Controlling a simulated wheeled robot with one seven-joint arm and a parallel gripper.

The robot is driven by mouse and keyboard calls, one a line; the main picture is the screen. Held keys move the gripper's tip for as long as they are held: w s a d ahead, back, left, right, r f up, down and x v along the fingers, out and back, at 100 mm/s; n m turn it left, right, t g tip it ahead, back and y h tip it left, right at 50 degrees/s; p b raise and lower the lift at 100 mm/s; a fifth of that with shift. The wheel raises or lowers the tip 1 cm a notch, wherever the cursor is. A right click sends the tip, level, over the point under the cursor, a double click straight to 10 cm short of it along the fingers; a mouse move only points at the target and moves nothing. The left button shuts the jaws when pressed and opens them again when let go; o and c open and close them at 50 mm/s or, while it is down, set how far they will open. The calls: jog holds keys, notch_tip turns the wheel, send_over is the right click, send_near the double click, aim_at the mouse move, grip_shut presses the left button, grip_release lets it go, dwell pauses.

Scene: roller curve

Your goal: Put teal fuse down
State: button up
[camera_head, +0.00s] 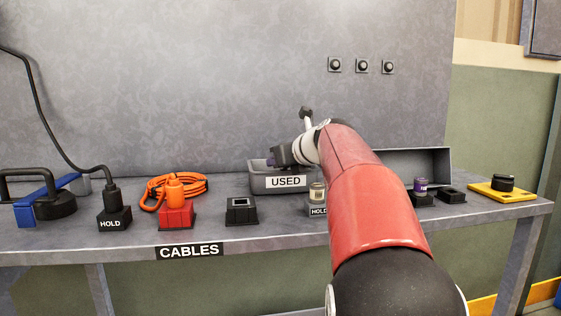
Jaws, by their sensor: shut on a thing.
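My gripper (279,157) is over the grey bin labelled USED (262,182), near its back left part. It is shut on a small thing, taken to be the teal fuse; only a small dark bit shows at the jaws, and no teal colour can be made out. I cannot tell whether the held thing touches the bin. The bin's inside is mostly hidden.
A pale-topped fuse (317,191) stands in a HOLD block (318,210) right of the bin. A purple-topped fuse (420,186) and an empty black socket (451,195) stand farther right. Left are a black socket block (241,210), orange cable (186,186) and black plug (112,196).

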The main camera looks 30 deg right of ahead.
jog(key=shift+f, duration=0.45)
jog(key=o, duration=1)
jog(key=shift+r, duration=0.1)
jog(key=shift+r, duration=0.35)
jog(key=v, duration=1.2)
jog(key=shift+r, duration=0.15)
